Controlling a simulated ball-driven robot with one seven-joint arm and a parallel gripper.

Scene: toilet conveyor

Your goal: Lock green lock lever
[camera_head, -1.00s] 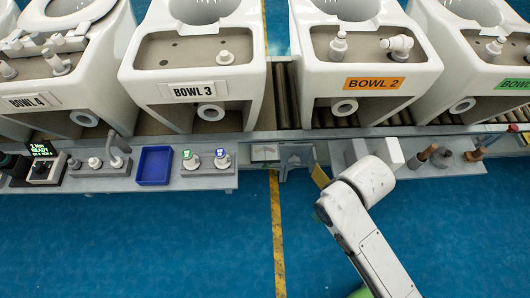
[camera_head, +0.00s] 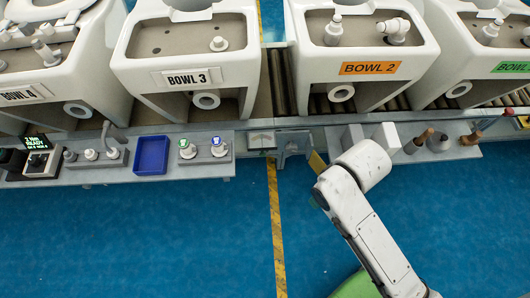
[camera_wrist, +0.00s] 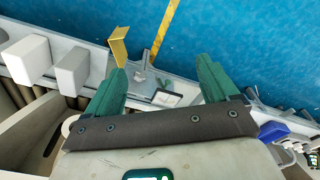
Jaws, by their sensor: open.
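A small grey metal latch fitting (camera_head: 292,143) with a yellow flap (camera_head: 317,162) sits on the front rail, left of my arm. In the wrist view the metal fitting (camera_wrist: 147,78) and the yellow flap (camera_wrist: 119,46) lie beyond my gripper. My gripper (camera_wrist: 160,67) is open, with its green fingers apart and nothing between them. The fitting shows in the gap between the fingers, and I see no contact. In the head view my gripper is hidden by my arm.
White blocks (camera_head: 386,137) and wooden-handled tools (camera_head: 418,141) stand on the shelf right of the fitting. Left are a blue tray (camera_head: 152,156) and two knobs with green (camera_head: 187,148) and blue tops. Bowls stand on rollers behind. The blue floor in front is clear.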

